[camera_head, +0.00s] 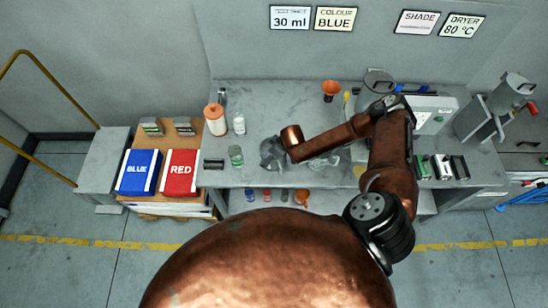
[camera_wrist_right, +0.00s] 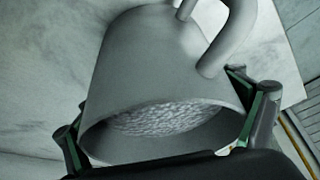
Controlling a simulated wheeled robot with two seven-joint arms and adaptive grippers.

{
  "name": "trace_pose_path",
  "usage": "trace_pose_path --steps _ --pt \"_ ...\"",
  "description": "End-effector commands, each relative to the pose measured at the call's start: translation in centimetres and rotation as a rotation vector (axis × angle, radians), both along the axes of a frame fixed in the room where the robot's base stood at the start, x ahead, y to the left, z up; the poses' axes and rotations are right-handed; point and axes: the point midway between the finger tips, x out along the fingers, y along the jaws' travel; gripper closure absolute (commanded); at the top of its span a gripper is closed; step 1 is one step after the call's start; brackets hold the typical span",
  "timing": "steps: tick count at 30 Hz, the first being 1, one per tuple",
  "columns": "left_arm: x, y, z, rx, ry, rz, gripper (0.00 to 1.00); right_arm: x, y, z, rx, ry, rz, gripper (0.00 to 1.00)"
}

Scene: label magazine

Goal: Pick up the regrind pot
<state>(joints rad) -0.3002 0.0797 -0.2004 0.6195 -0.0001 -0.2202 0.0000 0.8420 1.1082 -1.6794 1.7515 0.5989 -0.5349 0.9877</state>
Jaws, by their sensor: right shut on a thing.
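The regrind pot (camera_wrist_right: 150,55) is a grey metal pot with a curved side handle (camera_wrist_right: 228,35). Pale grey granules (camera_wrist_right: 165,118) show inside its open mouth. My right gripper (camera_wrist_right: 165,135) is shut on the pot, with one finger on each side near the rim. In the head view my right gripper (camera_head: 272,153) is over the grey bench, left of its middle; the pot there is hard to tell apart from the gripper. I cannot tell whether the pot touches the bench. My left gripper is not in view.
On the bench (camera_head: 265,98) stand a white bottle with an orange top (camera_head: 215,120), a clear bottle (camera_head: 239,124), a green-tinted jar (camera_head: 235,155) and an orange funnel (camera_head: 330,88). Blue (camera_head: 138,172) and red (camera_head: 180,172) bags lie at the left. Glassware sits right of the gripper.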

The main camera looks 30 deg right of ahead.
Motion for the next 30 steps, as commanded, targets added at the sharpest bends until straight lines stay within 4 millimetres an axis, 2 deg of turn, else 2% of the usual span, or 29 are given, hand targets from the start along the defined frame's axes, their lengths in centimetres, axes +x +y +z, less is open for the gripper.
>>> trace_pose_path --steps 2,14,23,24,25,26,30 --pt "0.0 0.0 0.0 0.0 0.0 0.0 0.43 0.0 0.0 -0.1 0.0 0.001 0.0 0.29" --pt "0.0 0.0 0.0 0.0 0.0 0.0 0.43 -0.1 0.0 -0.2 -0.001 0.003 -0.001 0.56" --pt "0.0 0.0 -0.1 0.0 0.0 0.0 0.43 -0.1 0.0 0.0 0.001 0.001 -0.001 0.57" --pt "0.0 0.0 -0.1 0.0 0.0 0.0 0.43 -0.1 0.0 0.2 0.001 0.001 -0.001 0.63" --pt "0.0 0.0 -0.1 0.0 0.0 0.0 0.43 0.0 0.0 0.4 0.001 0.002 -0.001 0.65" --pt "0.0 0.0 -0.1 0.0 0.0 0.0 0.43 -0.1 0.0 0.6 0.001 0.002 -0.001 0.73" --pt "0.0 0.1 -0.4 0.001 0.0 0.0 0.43 0.0 0.0 2.4 0.002 0.0 -0.001 0.74"
